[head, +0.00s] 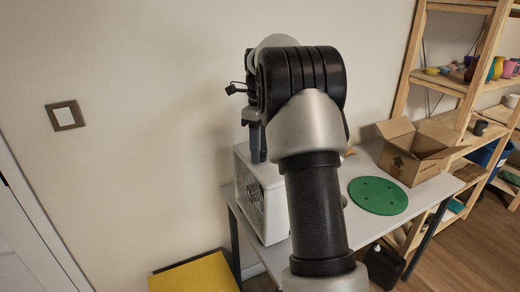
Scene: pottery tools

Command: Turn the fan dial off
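The fan (246,193) is a white box with a grille on its left-hand face, standing at the left end of the table. My arm hides much of its right side. I cannot make out the dial. My gripper (258,158) points down at the top of the fan, near its back edge. Its lower end seems to reach the fan's top, but I cannot tell whether it touches. Its fingers are partly hidden and look close together; whether they are open or shut is unclear.
The grey table (424,192) holds a green disc (378,195) and an open cardboard box (410,165). A wooden shelf (440,82) with small pots stands at the right. A yellow surface (195,275) is low at the left. A wall is behind the fan.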

